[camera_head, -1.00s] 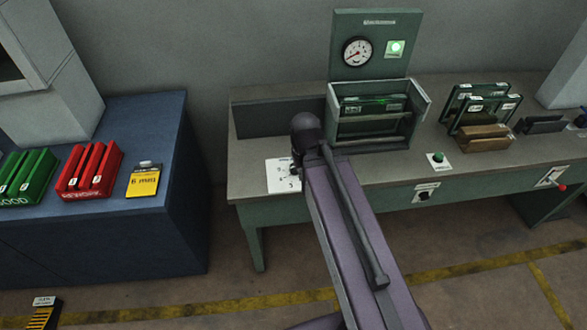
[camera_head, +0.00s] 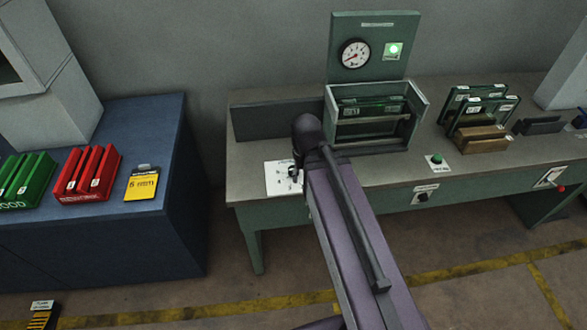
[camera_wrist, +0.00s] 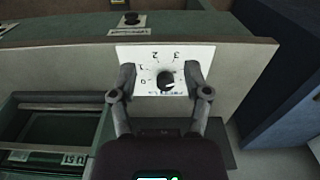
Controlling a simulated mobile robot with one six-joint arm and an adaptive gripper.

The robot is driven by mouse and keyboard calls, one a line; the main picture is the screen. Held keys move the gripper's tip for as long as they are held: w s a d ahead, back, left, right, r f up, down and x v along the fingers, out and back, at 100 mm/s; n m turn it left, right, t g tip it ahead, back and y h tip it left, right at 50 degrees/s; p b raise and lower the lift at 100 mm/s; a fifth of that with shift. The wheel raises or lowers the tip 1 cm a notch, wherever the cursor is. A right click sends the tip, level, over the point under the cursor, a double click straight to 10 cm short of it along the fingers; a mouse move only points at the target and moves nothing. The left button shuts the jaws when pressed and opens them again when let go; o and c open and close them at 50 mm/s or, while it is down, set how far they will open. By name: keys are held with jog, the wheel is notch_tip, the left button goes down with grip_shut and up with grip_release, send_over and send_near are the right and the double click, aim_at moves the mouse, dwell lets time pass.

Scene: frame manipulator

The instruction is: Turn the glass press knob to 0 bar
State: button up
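The black press knob (camera_wrist: 166,80) sits on a white dial plate (camera_wrist: 199,54) in the wrist view. The figures 0, 1, 2 and 3 show around it, upside down in the picture. The knob's exact setting is too small to read. My gripper (camera_wrist: 161,78) is open, with one finger on each side of the knob. Gaps show between the fingers and the knob. In the head view the plate (camera_head: 278,182) lies on the bench's left part, and my arm partly covers that area. The round pressure gauge (camera_head: 354,54) is on the green panel; its reading is unclear.
The green press box (camera_head: 420,104) stands behind my arm. Another dark knob (camera_head: 423,198) is on the bench front. A green button (camera_head: 436,159) and racks of glass frames (camera_head: 482,112) are to the right. A blue cabinet (camera_head: 150,215) stands left across a gap.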

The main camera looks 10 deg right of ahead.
jog(key=shift+o, duration=0.6)
jog(key=shift+w+m, duration=0.3)
jog(key=shift+w, duration=0.05)
jog(key=w+m, duration=1.3)
jog(key=m, duration=0.9)
jog(key=shift+w+d+r+p, duration=0.15)
jog(key=shift+w+r+p, duration=0.15)
jog(key=shift+w, duration=0.1)
jog(key=shift+f, duration=0.1)
notch_tip(320, 180, down, 14)
jog(key=b, duration=1.3)
jog(key=shift+r+b, duration=0.2)
jog(key=shift+b, duration=0.2)
jog(key=c, duration=1.1)
